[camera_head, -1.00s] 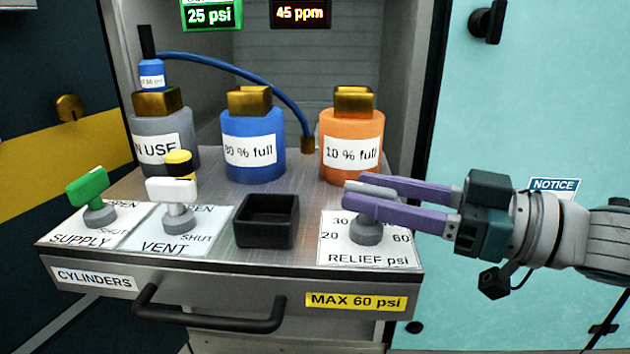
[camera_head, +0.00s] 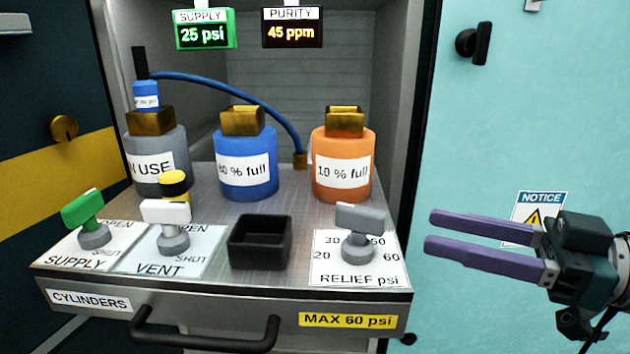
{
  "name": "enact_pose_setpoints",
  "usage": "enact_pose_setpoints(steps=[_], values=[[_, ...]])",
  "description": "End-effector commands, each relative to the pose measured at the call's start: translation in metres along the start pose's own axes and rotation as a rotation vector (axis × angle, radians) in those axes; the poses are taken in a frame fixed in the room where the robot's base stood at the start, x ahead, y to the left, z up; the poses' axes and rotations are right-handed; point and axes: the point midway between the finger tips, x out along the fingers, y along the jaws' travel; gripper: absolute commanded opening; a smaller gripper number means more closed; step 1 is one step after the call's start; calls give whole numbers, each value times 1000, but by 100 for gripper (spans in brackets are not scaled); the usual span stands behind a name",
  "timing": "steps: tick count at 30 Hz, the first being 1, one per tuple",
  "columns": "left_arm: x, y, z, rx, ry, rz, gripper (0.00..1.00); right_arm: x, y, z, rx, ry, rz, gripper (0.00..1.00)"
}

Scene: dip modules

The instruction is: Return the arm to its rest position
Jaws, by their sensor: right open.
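My right gripper (camera_head: 432,230) is open and empty, its two purple fingers pointing left. It is to the right of the grey relief knob (camera_head: 360,228), clear of it, in front of the teal cabinet door. The relief knob stands on a white dial plate marked RELIEF psi (camera_head: 330,270) at the right of the drawer. Its grey handle lies roughly crosswise. My left gripper does not show.
The steel drawer (camera_head: 240,285) is pulled out with a black handle in front. On it are a green supply valve (camera_head: 85,217), a white vent valve (camera_head: 168,222), a black tray (camera_head: 260,242) and grey, blue (camera_head: 246,160) and orange (camera_head: 342,165) cylinders. A notice sign (camera_head: 540,205) is on the teal door.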

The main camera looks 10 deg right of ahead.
Motion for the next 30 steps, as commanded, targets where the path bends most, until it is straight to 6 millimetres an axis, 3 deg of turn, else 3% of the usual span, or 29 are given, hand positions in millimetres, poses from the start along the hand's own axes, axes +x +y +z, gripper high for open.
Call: enact_pose_setpoints(steps=[5, 12, 16, 20, 24, 30], values=[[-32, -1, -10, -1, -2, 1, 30, 18, -7, -24, 5, -15, 58, 50], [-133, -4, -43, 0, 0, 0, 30, 61, -32, -97, 37, -165, 318, 50], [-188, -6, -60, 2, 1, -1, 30, 60, -46, -136, 80, -323, 464, 50], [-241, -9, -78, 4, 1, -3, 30, 38, -65, -177, 146, -522, 581, 50], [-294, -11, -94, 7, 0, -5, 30, -3, -92, -218, 236, -760, 659, 50], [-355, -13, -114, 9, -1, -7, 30, -70, -144, -276, 381, -1076, 682, 50]])
